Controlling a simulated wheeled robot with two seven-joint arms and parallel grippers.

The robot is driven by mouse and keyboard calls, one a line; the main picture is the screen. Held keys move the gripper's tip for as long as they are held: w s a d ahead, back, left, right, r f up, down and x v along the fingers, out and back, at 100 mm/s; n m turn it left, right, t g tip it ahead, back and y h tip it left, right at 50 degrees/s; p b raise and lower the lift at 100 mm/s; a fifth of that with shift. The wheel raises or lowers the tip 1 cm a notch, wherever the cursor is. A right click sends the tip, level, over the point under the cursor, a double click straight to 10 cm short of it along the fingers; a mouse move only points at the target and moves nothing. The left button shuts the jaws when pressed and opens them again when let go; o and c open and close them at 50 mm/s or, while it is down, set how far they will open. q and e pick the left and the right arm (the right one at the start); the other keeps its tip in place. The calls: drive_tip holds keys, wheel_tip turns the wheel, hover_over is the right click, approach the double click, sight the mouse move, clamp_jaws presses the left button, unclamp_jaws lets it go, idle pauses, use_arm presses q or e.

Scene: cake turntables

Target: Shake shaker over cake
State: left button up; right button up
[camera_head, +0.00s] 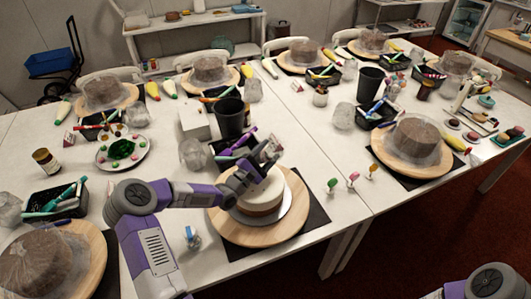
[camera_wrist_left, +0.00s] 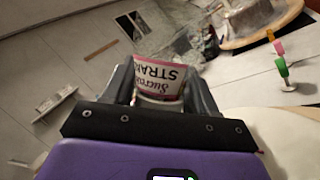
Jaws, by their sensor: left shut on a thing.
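The cake (camera_head: 260,195) has a white top and brown lower side. It sits on a pale board on a round wooden turntable (camera_head: 240,234) at the front middle of the table. My left gripper (camera_head: 268,150) is over the cake's far part. In the left wrist view the gripper (camera_wrist_left: 160,88) is shut on a shaker (camera_wrist_left: 160,72), a jar with a white and pink label whose lettering appears upside down. My right gripper is out of view; only part of that arm shows at bottom right.
A black cup (camera_head: 230,117) and a white box (camera_head: 197,121) stand behind the cake. Small coloured picks (camera_head: 352,178) stand to its right. Wrapped cakes on turntables (camera_head: 412,137) stand around the table. Some bare table lies right of the cake.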

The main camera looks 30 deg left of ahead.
sight(257, 156)
use_arm(q)
drive_tip(key=shift+a+f+b, duration=0.35)
drive_tip(key=shift+b, duration=0.3)
drive_tip(key=shift+a+r+n, duration=0.1)
drive_tip(key=shift+a+n, duration=0.05)
drive_tip(key=shift+n, duration=0.25)
drive_tip(key=m, duration=0.1)
drive_tip(key=s+a+m+g, duration=0.1)
drive_tip(key=m, duration=0.1)
drive_tip(key=shift+s+a+f, duration=0.1)
drive_tip(key=shift+s+f, duration=0.1)
drive_tip(key=shift+f, duration=0.05)
drive_tip(key=shift+s+p, duration=0.5)
drive_tip(key=shift+s, duration=0.35)
drive_tip(key=shift+a, duration=0.1)
drive_tip(key=shift+r+n+t, duration=0.1)
drive_tip(key=shift+n+t, duration=0.2)
drive_tip(key=shift+n, duration=0.2)
